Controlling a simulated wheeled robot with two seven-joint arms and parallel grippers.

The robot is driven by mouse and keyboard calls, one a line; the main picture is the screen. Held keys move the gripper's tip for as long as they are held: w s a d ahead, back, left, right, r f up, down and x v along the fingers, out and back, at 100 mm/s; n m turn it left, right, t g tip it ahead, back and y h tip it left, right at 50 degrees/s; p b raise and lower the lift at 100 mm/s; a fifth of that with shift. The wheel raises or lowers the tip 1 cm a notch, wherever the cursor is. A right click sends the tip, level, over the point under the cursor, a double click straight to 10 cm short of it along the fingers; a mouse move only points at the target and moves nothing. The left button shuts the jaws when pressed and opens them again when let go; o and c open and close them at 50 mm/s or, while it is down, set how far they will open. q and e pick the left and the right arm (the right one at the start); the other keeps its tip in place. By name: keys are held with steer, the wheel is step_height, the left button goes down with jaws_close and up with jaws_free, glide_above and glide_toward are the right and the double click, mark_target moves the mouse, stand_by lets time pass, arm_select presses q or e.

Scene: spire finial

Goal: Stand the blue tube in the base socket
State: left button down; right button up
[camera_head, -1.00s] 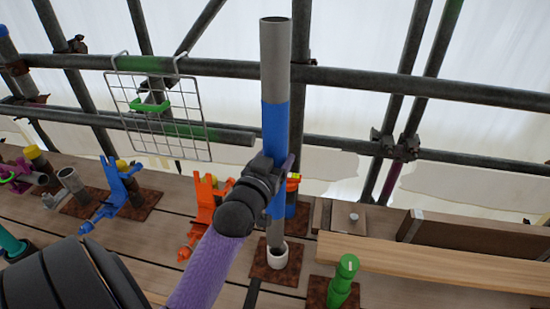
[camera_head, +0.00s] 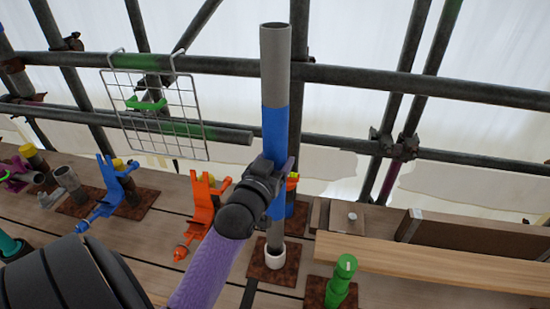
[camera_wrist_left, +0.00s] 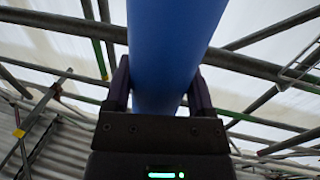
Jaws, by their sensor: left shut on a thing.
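The blue tube (camera_head: 274,130) is a long pipe with grey ends and a blue middle band. It stands close to upright. Its lower grey end meets the white ring of the base socket (camera_head: 275,261), which is on a rusty square plate. It looks to be inside the ring, but how deep I cannot tell. My left gripper (camera_head: 272,180) is shut around the lower part of the blue band. In the left wrist view the blue band (camera_wrist_left: 172,55) passes between the two dark fingers (camera_wrist_left: 160,88). My right gripper is not in view.
A green post (camera_head: 341,282) stands to the right of the socket, and an orange clamp (camera_head: 205,202) to the left. Blue clamps (camera_head: 110,182) are further left. Wooden planks (camera_head: 450,262) lie at right. Scaffold rails and a wire basket (camera_head: 160,115) are behind the tube.

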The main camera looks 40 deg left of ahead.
arm_select(q)
steer(key=b, duration=0.3)
glide_above(271, 204)
steer(key=w, duration=0.2)
steer(key=shift+f, duration=2.3)
steer(key=shift+w+a+f+b, duration=0.1)
steer(key=shift+a+f+b, duration=0.1)
steer(key=shift+f+b, duration=1.1)
steer(key=shift+w+a+f+b, duration=0.15)
steer(key=shift+f+b, duration=0.65)
steer(key=shift+f, duration=0.85)
steer(key=shift+s, duration=0.1)
jaws_free()
steer(key=shift+f, duration=0.25)
